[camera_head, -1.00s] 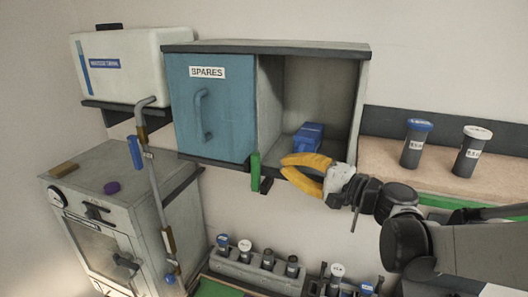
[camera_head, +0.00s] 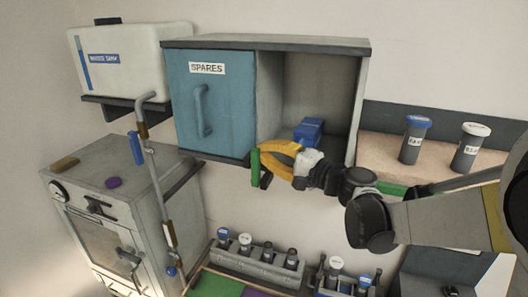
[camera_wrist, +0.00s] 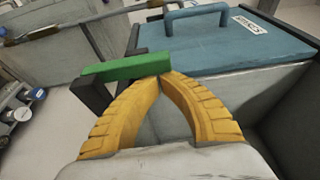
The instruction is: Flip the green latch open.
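The green latch (camera_head: 255,163) stands upright at the lower front edge of the cabinet, by the lower right corner of the blue SPARES door (camera_head: 208,110). The door is closed. In the wrist view the green latch (camera_wrist: 120,68) runs across just beyond my fingertips, on a dark mount. My gripper (camera_head: 263,152) has yellow fingers and reaches it from the right. In the wrist view the fingertips (camera_wrist: 161,80) come together at the latch's right end, with nothing visible between them. Whether they touch the latch is unclear.
A blue object (camera_head: 309,131) sits in the open right compartment, just behind my gripper. Two capped containers (camera_head: 415,140) stand on the shelf at right. A pipe (camera_head: 158,190) runs down at left, beside a grey oven-like unit (camera_head: 100,200). A rack of vials (camera_head: 258,264) is below.

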